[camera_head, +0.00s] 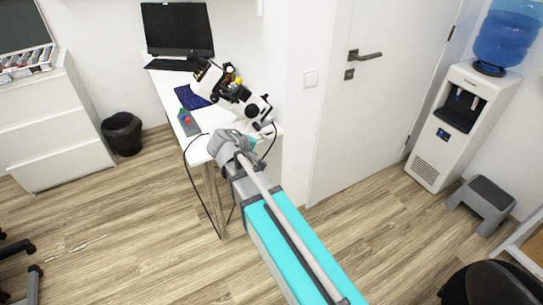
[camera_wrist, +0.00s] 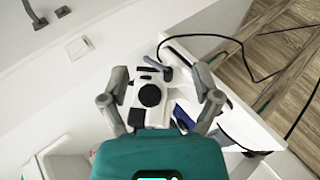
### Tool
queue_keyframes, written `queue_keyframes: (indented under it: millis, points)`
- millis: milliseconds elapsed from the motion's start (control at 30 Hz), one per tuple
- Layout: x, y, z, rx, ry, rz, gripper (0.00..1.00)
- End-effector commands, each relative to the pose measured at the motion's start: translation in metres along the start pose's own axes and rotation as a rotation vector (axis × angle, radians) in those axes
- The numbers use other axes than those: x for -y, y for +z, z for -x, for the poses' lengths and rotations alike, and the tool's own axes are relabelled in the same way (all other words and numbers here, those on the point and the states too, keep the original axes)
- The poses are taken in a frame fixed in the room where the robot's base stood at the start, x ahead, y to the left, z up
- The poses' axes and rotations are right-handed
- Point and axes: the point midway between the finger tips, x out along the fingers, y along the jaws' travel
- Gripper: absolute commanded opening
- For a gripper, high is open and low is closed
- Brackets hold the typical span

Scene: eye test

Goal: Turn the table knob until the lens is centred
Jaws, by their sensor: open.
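The white and black eye-test instrument (camera_head: 233,94) stands on the desk, its eyepiece end pointing up to the left. In the wrist view its white body (camera_wrist: 139,116) lies between and beyond my fingers. A black round part (camera_wrist: 150,96) sits on that face, with smaller black parts near it; I cannot tell which is the table knob. No lens can be made out. My gripper (camera_head: 262,137) is at the instrument's near right end in the head view. In the wrist view my gripper (camera_wrist: 162,72) has its fingers spread, with nothing visibly held.
Black cables (camera_wrist: 264,80) hang by the desk. A wall and closed door (camera_head: 375,100) stand to the right.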

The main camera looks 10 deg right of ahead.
Motion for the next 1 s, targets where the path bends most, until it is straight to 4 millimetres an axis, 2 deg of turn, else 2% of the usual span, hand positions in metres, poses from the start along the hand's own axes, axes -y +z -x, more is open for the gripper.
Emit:
queue_keyframes:
  millis: [300,500,1000]
  points:
    - [-0.001,0.040,-0.004,0.096,-0.163,-0.087,0.81]
    - [0.002,0.056,-0.003,0.138,-0.240,-0.126,0.81]
    - [0.004,0.063,-0.003,0.158,-0.281,-0.145,0.81]
